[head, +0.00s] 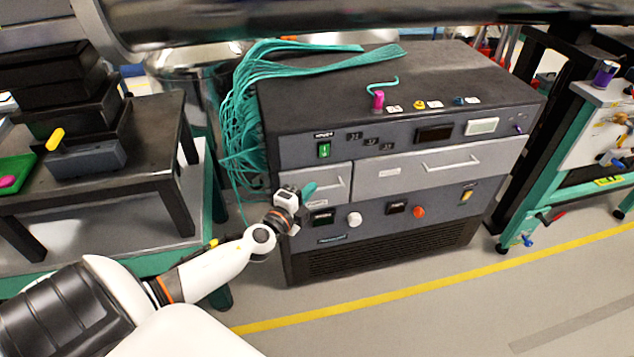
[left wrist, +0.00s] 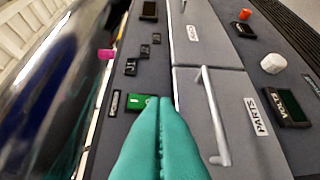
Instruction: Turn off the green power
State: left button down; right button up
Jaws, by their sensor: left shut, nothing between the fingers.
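The green power switch (head: 323,150) is a small lit green rocker in a dark frame, at the upper left of the grey cabinet's front (head: 295,151). My left gripper (head: 311,188) has teal fingers and is shut and empty. In the head view it is just below the switch, in front of the left drawer. In the left wrist view the closed fingertips (left wrist: 159,98) cover part of the green switch (left wrist: 138,102). I cannot tell whether they touch it. My right gripper is not in view.
Drawer handles (head: 452,162) stick out below the switch panel. A white knob (head: 354,219) and a red knob (head: 419,211) are lower down. Teal cables (head: 243,125) hang at the cabinet's left side. A dark table (head: 150,160) stands at the left. The floor in front is clear.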

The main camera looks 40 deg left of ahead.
pick_arm(q)
jog(key=s, duration=0.3)
jog(key=shift+d+f, duration=0.1)
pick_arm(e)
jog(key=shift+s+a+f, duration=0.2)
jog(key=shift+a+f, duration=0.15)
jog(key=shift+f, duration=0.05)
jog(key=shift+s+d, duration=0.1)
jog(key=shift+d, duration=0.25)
